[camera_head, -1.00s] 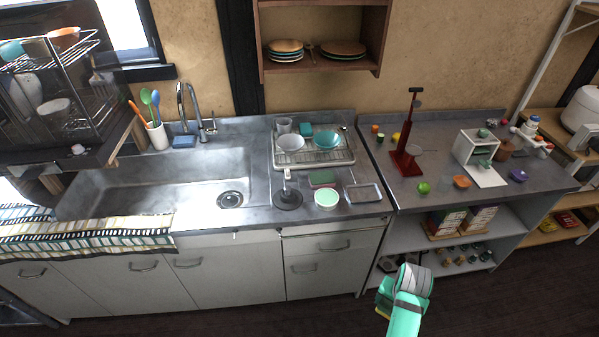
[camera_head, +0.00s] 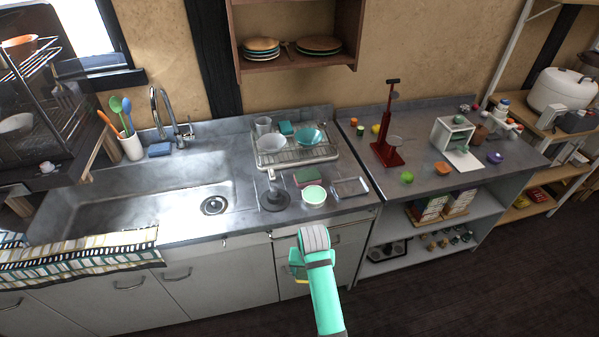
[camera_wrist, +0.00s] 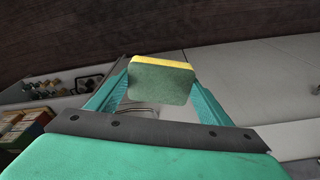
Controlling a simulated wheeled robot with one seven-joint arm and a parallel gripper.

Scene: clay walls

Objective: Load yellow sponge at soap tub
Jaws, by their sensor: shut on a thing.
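The sponge is yellow with a dark green side. In the wrist view the sponge (camera_wrist: 160,82) sits between the two fingertips of my gripper (camera_wrist: 158,90), which is shut on it. In the head view the sponge's yellow edge (camera_head: 300,281) just shows beside my gripper (camera_head: 298,268), in front of the counter's drawers. The likely soap tub (camera_head: 314,195) is a round white-rimmed tub with pale green content. It stands on the counter, farther back than my gripper and slightly right of it in the picture.
Beside the tub are a dark round-based stand (camera_head: 273,198), a green-and-red sponge (camera_head: 307,177) and a shallow metal tray (camera_head: 350,188). A dish rack (camera_head: 297,156) with bowls stands behind. The sink (camera_head: 150,205) is to the left.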

